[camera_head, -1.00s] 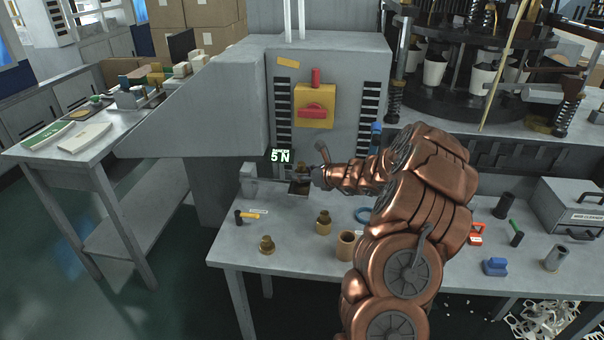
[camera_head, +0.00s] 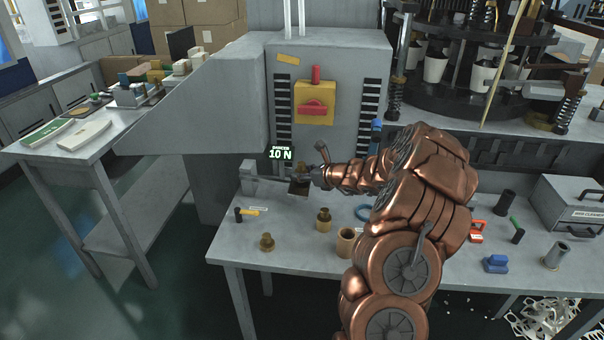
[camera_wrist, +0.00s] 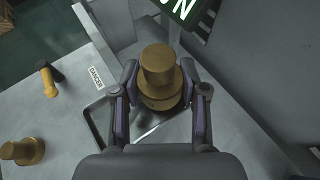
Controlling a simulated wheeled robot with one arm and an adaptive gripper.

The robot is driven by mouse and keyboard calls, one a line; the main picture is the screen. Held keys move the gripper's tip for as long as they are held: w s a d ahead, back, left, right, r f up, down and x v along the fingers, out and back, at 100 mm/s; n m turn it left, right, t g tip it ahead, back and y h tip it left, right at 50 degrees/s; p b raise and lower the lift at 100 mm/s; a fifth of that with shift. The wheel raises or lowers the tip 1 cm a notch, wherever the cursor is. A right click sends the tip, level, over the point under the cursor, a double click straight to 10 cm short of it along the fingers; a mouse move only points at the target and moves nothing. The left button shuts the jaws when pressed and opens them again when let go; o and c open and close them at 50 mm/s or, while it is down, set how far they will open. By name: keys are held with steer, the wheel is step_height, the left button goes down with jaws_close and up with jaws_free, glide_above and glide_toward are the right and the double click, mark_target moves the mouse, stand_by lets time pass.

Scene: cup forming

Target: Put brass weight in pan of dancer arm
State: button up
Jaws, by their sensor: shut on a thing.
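A brass weight (camera_wrist: 160,70) sits between the two fingers of my gripper (camera_wrist: 160,98), which is shut on it in the wrist view. In the head view my gripper (camera_head: 308,177) is at the dancer arm (camera_head: 265,180), with the weight (camera_head: 302,167) partly hidden by it. The dark square pan (camera_wrist: 95,118) lies under the weight; its left rim shows. The pan also shows in the head view (camera_head: 298,190). Contact between weight and pan is hidden. The dancer display (camera_head: 280,154) reads 10 N.
The grey machine housing (camera_head: 345,110) rises behind the pan.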

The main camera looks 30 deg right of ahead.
mark_target(302, 163)
steer(key=o, duration=1.9)
steer(key=shift+c, duration=0.2)
steer(key=shift+r, duration=0.15)
steer(key=shift+r+p, duration=3.4)
steer(key=shift+r, duration=0.5)
